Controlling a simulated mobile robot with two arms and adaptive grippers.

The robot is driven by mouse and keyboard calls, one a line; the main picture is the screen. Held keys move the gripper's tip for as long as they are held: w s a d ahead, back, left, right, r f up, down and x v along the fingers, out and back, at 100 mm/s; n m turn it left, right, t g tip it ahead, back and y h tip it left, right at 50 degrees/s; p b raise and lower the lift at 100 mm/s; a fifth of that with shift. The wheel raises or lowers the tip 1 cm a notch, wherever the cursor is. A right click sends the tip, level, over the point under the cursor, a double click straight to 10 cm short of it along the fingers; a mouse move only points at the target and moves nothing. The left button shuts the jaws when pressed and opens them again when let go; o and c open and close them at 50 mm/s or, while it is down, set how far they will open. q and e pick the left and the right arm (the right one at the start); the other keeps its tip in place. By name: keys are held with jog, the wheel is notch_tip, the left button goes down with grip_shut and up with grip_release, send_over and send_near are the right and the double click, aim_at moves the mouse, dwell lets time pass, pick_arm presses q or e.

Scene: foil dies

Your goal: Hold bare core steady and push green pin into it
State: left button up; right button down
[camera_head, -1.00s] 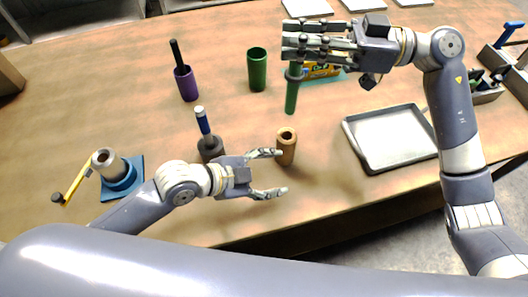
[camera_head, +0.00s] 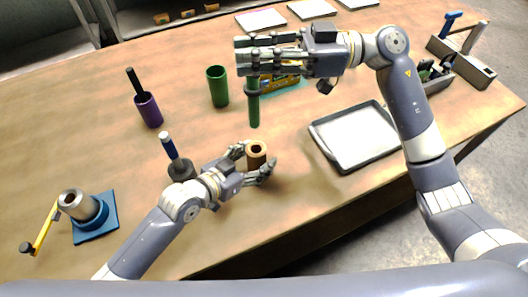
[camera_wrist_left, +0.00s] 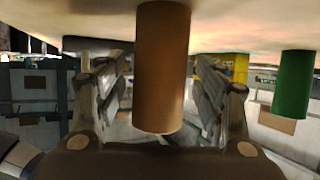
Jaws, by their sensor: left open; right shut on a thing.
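The bare core (camera_head: 257,151) is a brown hollow cylinder standing upright on the table. My left gripper (camera_head: 258,163) is open, with one finger on either side of the core; in the left wrist view the core (camera_wrist_left: 162,70) stands between the fingers with gaps visible at both sides. The green pin (camera_head: 253,108) hangs upright below my right gripper (camera_head: 250,55), which is shut on it. The pin is above and behind the core, apart from it. The pin's top is hidden by the right fingers.
A green cup (camera_head: 217,87), a purple cup with a dark pin (camera_head: 149,110) and a grey holder with a blue pin (camera_head: 181,169) stand to the left. A metal tray (camera_head: 357,137) lies right. A blue crank fixture (camera_head: 92,217) sits far left.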

pick_arm(q)
jog(key=shift+x, duration=2.5)
jog(key=c, duration=1.2)
